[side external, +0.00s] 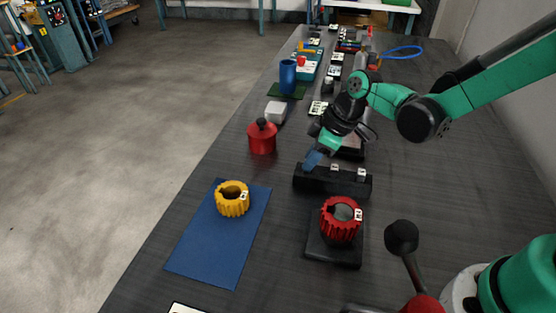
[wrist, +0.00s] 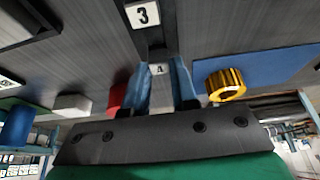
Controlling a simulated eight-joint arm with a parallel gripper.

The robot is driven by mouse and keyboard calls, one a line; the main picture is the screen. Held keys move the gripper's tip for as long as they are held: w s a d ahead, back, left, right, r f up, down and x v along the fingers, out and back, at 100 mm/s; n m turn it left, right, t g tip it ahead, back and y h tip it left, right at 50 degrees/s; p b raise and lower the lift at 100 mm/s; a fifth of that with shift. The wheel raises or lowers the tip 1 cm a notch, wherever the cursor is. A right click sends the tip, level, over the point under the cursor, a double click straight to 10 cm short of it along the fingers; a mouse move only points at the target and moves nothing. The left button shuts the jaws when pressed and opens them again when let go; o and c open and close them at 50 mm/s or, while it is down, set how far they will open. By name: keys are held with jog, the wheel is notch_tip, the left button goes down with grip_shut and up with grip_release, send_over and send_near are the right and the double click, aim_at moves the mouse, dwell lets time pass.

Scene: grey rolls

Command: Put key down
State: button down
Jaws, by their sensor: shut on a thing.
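My gripper (side external: 312,160) is at the left end of a long black holder (side external: 345,186) with small white labels on top. In the wrist view, the blue fingers of my gripper (wrist: 161,88) are shut on a grey key (wrist: 162,98) with a small white label. The key's far end meets or overlaps the dark holder, and a label reading 3 shows beyond it. I cannot tell whether the key rests in the holder. In the side external view the key is hidden by the fingers.
A yellow ribbed ring (side external: 232,203) stands on a blue mat (side external: 215,250). A red ribbed ring (side external: 341,226) stands on a black base (side external: 335,252). A red lidded pot (side external: 262,138), a white block (side external: 276,111) and a blue cylinder (side external: 287,76) stand farther back.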

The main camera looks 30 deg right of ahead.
jog(key=c, duration=0.7)
grip_release()
jog(key=v, duration=1.2)
jog(key=s+d+f+m+t+h, duration=0.1)
jog(key=s+d+m+t+h, duration=0.1)
jog(key=s+m, duration=0.4)
jog(key=shift+s+d+f+m+t+h, duration=0.3)
jog(key=shift+d+m+t+h, duration=0.15)
jog(key=shift+m+t, duration=0.75)
